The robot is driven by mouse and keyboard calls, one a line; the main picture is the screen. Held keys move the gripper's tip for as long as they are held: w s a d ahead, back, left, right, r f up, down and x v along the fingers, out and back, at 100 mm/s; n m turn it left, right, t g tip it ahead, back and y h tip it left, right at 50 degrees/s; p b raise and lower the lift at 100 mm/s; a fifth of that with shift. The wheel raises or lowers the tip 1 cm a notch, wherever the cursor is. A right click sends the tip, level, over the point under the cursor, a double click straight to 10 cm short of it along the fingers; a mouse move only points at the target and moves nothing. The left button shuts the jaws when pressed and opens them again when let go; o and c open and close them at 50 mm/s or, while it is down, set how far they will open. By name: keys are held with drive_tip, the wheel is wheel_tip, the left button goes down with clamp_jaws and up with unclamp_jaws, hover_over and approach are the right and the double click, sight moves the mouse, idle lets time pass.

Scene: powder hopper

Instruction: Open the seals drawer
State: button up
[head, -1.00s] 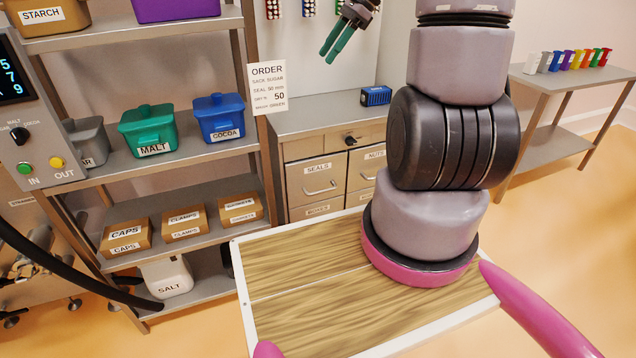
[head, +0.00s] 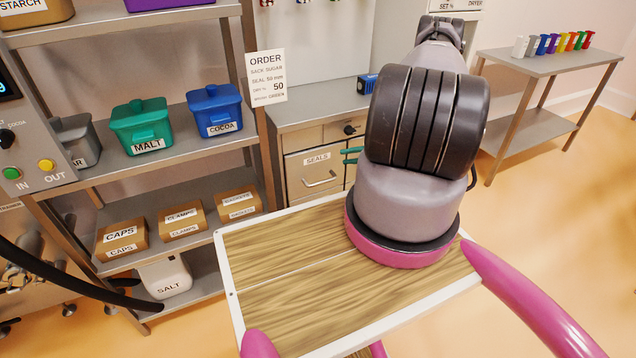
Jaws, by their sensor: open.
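The seals drawer (head: 314,172) is in the grey cabinet at the middle of the head view, with a "SEALS" label and a curved metal bar handle (head: 320,180). Its front looks flush with the cabinet. My gripper (head: 351,156) shows only as green fingertips just right of the drawer's label, at about the height of the label. The rest of the gripper is hidden behind my arm. It is open and apart from the handle, as far as I can see. My arm also covers the drawers to the right.
The cabinet top (head: 310,110) carries a small blue box (head: 367,83). A metal shelf (head: 190,185) with bins and cardboard boxes stands to the left, and an order sign (head: 267,77) hangs at its post. A side table (head: 550,64) stands far right, with open floor before it.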

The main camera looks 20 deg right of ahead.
sight(325, 182)
drive_tip(key=s+a+f+m+t, duration=0.1)
drive_tip(key=s+f+m+t, duration=0.25)
drive_tip(key=f+m, duration=0.45)
drive_tip(key=w+a+f, duration=0.1)
drive_tip(key=w+a, duration=0.1)
drive_tip(key=w+a+f+n, duration=0.1)
drive_tip(key=w+a, duration=0.1)
drive_tip(key=a, duration=0.1)
drive_tip(key=w+a+f+n, duration=0.1)
drive_tip(key=w+a, duration=0.2)
drive_tip(key=shift+f+g+h, duration=0.25)
drive_tip(key=shift+f+h, duration=0.05)
drive_tip(key=shift+f, duration=0.05)
clamp_jaws()
drive_tip(key=shift+d, duration=0.1)
idle(0.6)
